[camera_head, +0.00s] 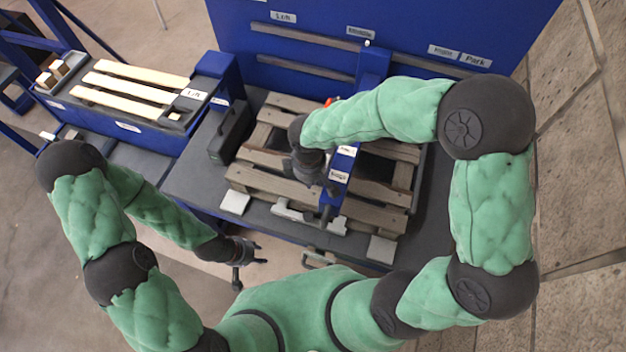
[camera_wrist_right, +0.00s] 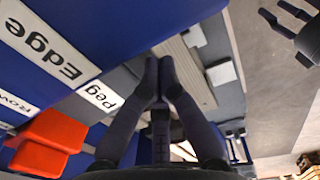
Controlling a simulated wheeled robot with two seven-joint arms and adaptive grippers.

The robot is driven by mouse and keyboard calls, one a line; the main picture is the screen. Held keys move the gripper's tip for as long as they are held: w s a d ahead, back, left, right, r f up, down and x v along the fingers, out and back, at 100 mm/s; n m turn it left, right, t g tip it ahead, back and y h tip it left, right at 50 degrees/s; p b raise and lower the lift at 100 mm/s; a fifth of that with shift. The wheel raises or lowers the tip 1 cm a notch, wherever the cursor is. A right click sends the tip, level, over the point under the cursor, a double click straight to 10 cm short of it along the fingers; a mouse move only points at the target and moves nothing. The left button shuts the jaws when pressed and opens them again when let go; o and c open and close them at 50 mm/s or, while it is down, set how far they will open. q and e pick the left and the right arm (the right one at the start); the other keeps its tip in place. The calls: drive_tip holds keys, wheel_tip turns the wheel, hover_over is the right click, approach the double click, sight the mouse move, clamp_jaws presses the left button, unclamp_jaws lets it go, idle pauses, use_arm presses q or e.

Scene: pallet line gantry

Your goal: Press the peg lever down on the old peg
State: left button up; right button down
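A blue carriage over the pallet bears a white "Peg" label (camera_head: 338,176), which also shows in the right wrist view (camera_wrist_right: 100,97). A dark upright bar (camera_head: 325,214) stands below that label; I cannot tell whether it is the peg lever. The old peg cannot be made out. My right gripper (camera_head: 312,178) is beside the carriage, above the pallet. In the right wrist view its fingertips (camera_wrist_right: 159,82) meet near the "Peg" label, with nothing clearly held. My left gripper (camera_head: 250,270) is open and empty at the table's front left; it also shows in the right wrist view (camera_wrist_right: 284,22).
A wooden pallet (camera_head: 255,177) lies on the dark table. A red part (camera_wrist_right: 50,135) is on the carriage by the "Row" label. A blue rail panel (camera_head: 400,22) closes the back. A blue stand with pale planks (camera_head: 130,85) is at left. Floor is clear at right.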

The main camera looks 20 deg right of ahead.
drive_tip(key=s+a+r, duration=0.2)
drive_tip(key=s+r, duration=0.1)
drive_tip(key=r, duration=0.4)
drive_tip(key=shift+s+a+r+p, duration=0.3)
drive_tip(key=shift+s+r+p, duration=0.05)
drive_tip(key=shift+s, duration=0.05)
